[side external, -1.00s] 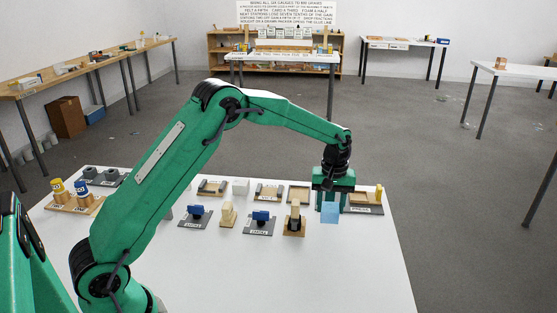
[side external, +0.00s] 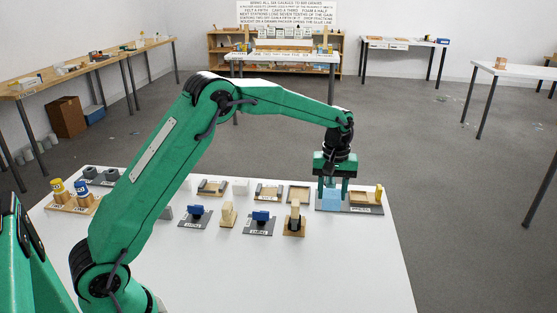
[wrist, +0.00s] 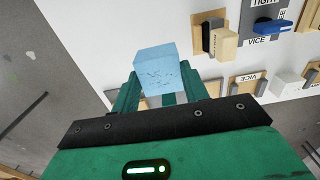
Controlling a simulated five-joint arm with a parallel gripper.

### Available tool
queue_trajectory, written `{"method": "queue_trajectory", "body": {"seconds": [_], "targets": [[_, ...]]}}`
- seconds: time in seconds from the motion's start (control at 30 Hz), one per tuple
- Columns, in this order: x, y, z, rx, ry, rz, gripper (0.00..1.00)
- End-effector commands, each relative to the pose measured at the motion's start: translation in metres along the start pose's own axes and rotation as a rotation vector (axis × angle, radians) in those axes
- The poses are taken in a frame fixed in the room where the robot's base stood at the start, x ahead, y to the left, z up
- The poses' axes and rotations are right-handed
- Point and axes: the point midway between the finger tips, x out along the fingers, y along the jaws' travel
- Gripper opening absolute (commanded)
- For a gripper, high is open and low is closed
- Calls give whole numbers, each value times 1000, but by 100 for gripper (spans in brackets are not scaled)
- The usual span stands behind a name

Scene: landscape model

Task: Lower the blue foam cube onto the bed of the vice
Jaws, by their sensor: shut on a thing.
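My gripper (side external: 333,186) points down at the right end of the white table and is shut on the light blue foam cube (side external: 331,201). In the wrist view the cube (wrist: 161,70) sits between the green fingers, with small dark marks on its face. In the side view the cube overlaps the left part of a dark grey plate (side external: 362,209), whose front label I cannot read. A tan block (side external: 379,193) stands upright at that plate's right end. I cannot tell whether the cube's underside touches the plate. The wrist view shows little of the plate.
Two grey bases with blue parts (side external: 195,213) and a loose tan piece (side external: 228,214) lie further left. A wooden tray (side external: 299,194) is close by on the left. The front table surface is clear.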

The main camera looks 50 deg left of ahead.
Motion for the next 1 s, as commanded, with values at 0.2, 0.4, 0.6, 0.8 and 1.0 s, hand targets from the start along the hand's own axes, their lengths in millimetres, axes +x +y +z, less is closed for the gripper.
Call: {"method": "queue_trajectory", "body": {"seconds": [0.2, 0.4, 0.6, 0.8, 1.0], "targets": [[-13, -18, -22, -6, -1, -1, 32], [-13, -53, -61, -7, 0, 0, 32], [-13, -106, -106, -8, 0, 0, 32], [-13, -155, -140, -5, 0, 0, 32], [-13, -191, -160, -4, 0, 0, 32]]}}
